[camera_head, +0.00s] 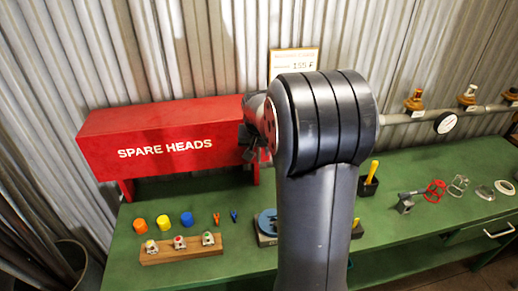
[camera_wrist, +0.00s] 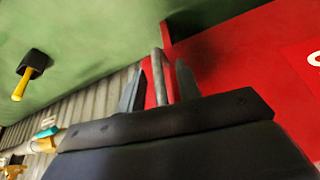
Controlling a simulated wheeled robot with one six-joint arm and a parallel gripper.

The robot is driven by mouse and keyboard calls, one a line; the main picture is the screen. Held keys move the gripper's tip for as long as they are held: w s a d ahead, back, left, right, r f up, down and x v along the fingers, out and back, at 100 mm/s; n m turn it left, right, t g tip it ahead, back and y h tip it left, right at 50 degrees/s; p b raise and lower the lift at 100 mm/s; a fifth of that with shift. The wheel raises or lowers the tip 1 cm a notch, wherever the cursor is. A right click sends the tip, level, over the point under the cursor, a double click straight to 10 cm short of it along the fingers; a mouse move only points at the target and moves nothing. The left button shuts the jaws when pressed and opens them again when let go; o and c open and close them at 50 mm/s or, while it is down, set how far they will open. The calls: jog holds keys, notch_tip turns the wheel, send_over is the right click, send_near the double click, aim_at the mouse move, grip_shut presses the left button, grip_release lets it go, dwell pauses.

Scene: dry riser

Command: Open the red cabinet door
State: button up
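The red cabinet (camera_head: 150,130), lettered "SPARE HEADS", stands on legs at the back left of the green bench in the head view. Its front looks closed. The red front also fills the right of the wrist view (camera_wrist: 245,75). A grey bar handle (camera_wrist: 157,66) shows there near the cabinet's edge. My gripper (camera_wrist: 160,80) has its two dark fingers apart, one on each side of the handle, with gaps visible beside the bar. In the head view my gripper (camera_head: 250,155) is at the cabinet's right end, mostly hidden by my arm.
The green bench (camera_head: 230,262) holds a wooden block (camera_head: 180,248) with fittings, several coloured caps, and a yellow-handled tool (camera_head: 371,173). A pipe with valves and a gauge (camera_head: 445,122) runs along the wall at right.

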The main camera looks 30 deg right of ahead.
grip_shut()
dwell(0.3)
jog(key=shift+s, duration=0.1)
